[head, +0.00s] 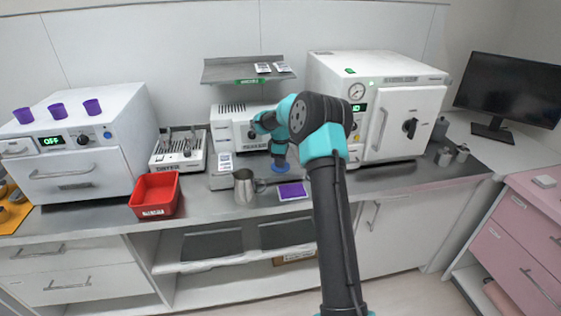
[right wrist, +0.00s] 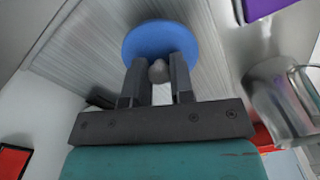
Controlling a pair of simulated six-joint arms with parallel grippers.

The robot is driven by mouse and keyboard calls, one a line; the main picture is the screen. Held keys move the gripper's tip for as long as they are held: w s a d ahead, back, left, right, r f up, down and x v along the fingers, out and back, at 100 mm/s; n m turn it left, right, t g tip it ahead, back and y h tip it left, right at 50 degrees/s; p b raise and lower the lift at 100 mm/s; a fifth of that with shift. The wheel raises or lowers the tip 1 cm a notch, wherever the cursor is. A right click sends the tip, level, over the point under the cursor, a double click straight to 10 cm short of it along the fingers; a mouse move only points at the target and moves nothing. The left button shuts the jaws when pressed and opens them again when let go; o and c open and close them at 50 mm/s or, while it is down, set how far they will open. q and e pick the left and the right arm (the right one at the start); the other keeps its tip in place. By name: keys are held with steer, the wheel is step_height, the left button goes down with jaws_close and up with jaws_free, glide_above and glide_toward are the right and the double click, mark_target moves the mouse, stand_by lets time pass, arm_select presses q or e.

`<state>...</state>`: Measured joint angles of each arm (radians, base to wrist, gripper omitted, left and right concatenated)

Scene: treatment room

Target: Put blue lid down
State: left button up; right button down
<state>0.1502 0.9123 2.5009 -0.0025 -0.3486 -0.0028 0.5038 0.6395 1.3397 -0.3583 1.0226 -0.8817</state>
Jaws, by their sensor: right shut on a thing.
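The blue lid (right wrist: 160,42) is a round disc with a grey knob, which sits between the two fingers of my right gripper (right wrist: 159,82) in the right wrist view. The gripper is shut on the knob. In the head view the same lid (head: 280,168) hangs below my right gripper (head: 279,153), in front of the white machine at the middle of the counter. I cannot tell whether the lid touches anything under it. My left gripper is not in view.
A metal pitcher (head: 245,187) and a purple pad (head: 292,191) stand close by on the counter. A red bin (head: 155,195) is to the left.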

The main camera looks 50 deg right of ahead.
steer(key=shift+f, duration=0.1)
steer(key=c, duration=1)
jaws_free()
step_height(320, 180, up, 12)
steer(key=shift+r, duration=0.1)
stand_by(0.5)
